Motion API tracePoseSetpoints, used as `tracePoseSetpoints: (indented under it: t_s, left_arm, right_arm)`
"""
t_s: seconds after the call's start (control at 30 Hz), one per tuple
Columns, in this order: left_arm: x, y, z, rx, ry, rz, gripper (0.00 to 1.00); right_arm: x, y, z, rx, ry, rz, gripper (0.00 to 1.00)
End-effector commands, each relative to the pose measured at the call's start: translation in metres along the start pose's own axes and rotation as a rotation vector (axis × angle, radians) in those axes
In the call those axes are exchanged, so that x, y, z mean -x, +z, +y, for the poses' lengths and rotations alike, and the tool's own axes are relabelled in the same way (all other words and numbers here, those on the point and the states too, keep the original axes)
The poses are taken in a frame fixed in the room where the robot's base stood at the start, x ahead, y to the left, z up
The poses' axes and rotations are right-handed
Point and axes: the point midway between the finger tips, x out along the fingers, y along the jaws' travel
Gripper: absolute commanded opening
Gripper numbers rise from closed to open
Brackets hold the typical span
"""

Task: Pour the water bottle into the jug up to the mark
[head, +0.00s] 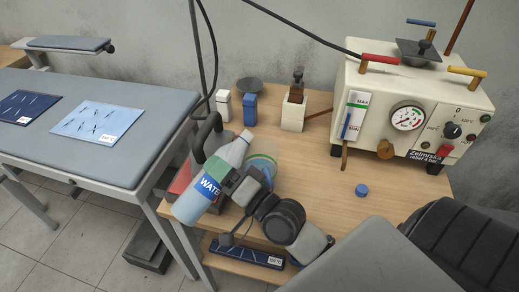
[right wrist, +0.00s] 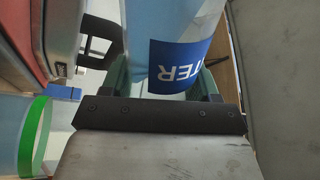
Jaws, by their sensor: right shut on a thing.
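The water bottle (head: 208,184) is clear and pale blue with a blue WATER label. It is tilted, its neck up and to the right, its base at lower left. My right gripper (head: 230,180) is shut on it around the label; the bottle also fills the top middle of the right wrist view (right wrist: 180,35). The jug (head: 264,160), with a green band, stands on the table behind my right gripper, which partly hides it. It also shows at the left edge of the right wrist view (right wrist: 34,130). I cannot make out its mark or water level. My left gripper is not in view.
A blue cap (head: 361,190) lies on the wooden table (head: 325,170). A black-handled iron (head: 205,135) stands behind the bottle. A cream steam machine (head: 410,105) stands at back right. A grey ironing board (head: 135,80) is at left. The table's middle is mostly clear.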

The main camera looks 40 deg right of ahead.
Motion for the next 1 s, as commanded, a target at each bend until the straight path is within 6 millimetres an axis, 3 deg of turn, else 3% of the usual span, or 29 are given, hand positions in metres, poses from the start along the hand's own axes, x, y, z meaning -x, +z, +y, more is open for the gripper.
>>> tracePoseSetpoints:
  t_s: [1.0]
  left_arm:
    - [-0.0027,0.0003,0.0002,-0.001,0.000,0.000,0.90]
  right_arm:
    - [0.0000,0.0012,-0.0008,-0.059,-0.001,0.017,0.22]
